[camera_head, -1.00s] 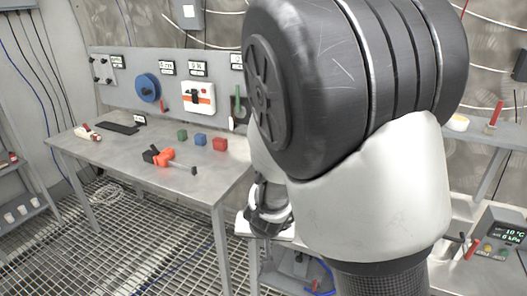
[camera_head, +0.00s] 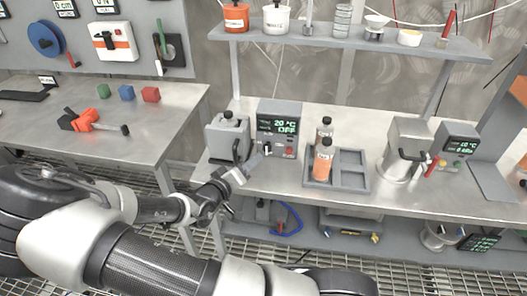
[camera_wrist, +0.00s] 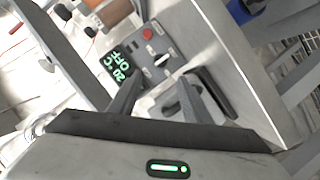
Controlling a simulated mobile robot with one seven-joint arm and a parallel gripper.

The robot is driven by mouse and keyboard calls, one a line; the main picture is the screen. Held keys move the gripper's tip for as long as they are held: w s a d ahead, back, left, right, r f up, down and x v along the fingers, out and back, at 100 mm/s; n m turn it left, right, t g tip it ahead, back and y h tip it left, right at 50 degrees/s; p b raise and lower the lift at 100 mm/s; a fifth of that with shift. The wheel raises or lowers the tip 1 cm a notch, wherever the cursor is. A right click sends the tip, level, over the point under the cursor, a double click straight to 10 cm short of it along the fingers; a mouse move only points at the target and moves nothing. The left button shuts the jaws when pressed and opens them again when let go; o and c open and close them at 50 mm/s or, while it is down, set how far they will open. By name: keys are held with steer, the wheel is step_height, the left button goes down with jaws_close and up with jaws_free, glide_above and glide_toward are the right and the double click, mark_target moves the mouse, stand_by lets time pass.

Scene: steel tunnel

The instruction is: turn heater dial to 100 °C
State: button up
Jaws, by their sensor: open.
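The heater control box (camera_head: 279,128) is a grey box on the right-hand bench, with a green display reading 20 °C OFF. In the wrist view the display (camera_wrist: 117,66) appears rotated, beside a red button (camera_wrist: 148,33) and a white pointer dial (camera_wrist: 161,60). The dial is too small to make out clearly in the head view. My gripper (camera_wrist: 160,79) is open and empty, its two fingers pointing toward the dial with the dial just beyond the gap. In the head view my gripper (camera_head: 257,160) is in front of the box, low and to its left.
A grey lidded vessel (camera_head: 229,136) stands left of the box, close to my gripper. Orange bottles (camera_head: 323,160) and a divided tray (camera_head: 347,171) stand to the right. A shelf (camera_head: 350,42) runs above. Colored cubes (camera_head: 126,92) lie on the left bench.

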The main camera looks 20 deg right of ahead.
mark_target(266, 149)
steer(key=x, duration=1.2)
steer(key=shift+b, duration=0.4)
steer(key=c, duration=1)
